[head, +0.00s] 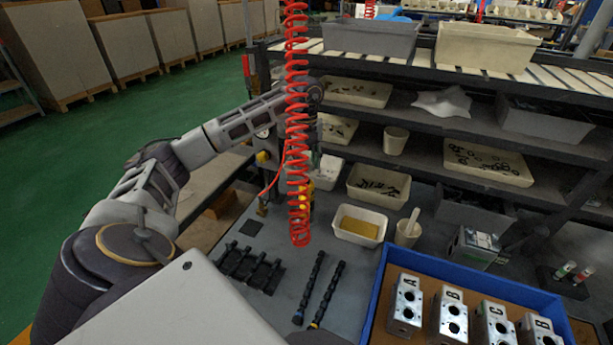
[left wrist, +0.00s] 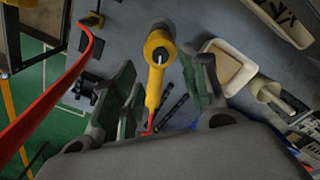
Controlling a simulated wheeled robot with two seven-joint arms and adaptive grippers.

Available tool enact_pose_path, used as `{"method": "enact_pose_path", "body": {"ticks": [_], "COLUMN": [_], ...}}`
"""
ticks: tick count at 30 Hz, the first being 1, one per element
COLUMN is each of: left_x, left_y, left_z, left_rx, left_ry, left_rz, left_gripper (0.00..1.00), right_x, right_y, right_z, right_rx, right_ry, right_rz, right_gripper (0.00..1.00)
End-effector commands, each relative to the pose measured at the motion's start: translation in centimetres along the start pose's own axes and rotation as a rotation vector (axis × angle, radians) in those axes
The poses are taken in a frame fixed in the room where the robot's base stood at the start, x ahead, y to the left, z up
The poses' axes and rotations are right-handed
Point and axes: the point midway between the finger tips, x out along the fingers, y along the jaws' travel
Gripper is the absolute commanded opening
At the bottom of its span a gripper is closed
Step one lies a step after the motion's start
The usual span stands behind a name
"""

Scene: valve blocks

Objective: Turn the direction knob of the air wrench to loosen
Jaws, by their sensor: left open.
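The yellow air wrench (left wrist: 155,75) stands between the fingers of my open left gripper (left wrist: 160,78) in the left wrist view. Gaps show on both sides of it, so the fingers look apart from it. A pale round part, possibly the direction knob (left wrist: 160,56), shows on its head; its setting is too small to read. In the head view only bits of the yellow wrench (head: 305,197) show behind the red coiled hose (head: 297,120), which also hides much of my left gripper. My right gripper is not in view.
A blue tray (head: 376,290) with lettered metal valve blocks (head: 406,302) stands at the front right. A white bin with a yellow block (head: 359,227), a cup (head: 408,233) and dark rods (head: 309,287) lie on the grey table. Shelves with bins stand behind.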

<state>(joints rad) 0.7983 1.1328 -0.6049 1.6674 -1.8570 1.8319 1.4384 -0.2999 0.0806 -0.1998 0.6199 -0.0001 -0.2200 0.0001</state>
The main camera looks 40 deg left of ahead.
Motion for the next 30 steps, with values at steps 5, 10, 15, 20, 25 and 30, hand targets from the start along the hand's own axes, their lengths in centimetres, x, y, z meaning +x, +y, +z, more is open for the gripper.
{"method": "enact_pose_path", "body": {"ticks": [5,10,15,20,25,30], "left_x": [2.2,4.3,5.7,6.3,6.4,6.3], "left_y": [0.0,0.0,0.0,0.0,0.0,0.0], "left_z": [0.0,0.0,0.0,0.0,0.0,0.0], "left_rx": [0.000,0.000,0.000,0.000,0.000,0.000], "left_ry": [0.001,0.001,0.001,0.000,0.000,0.000], "left_rz": [0.002,0.002,0.000,-0.001,-0.001,-0.001], "left_gripper": [0.44,0.44,0.44,0.44,0.44,0.38], "right_x": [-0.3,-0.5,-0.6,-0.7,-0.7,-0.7], "right_y": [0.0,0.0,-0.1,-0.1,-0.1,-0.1], "right_z": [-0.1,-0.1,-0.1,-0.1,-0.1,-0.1], "right_rx": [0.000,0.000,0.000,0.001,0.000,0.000], "right_ry": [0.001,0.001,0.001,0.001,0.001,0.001], "right_rz": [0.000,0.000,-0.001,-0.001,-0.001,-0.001], "right_gripper": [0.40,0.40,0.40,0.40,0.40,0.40]}}
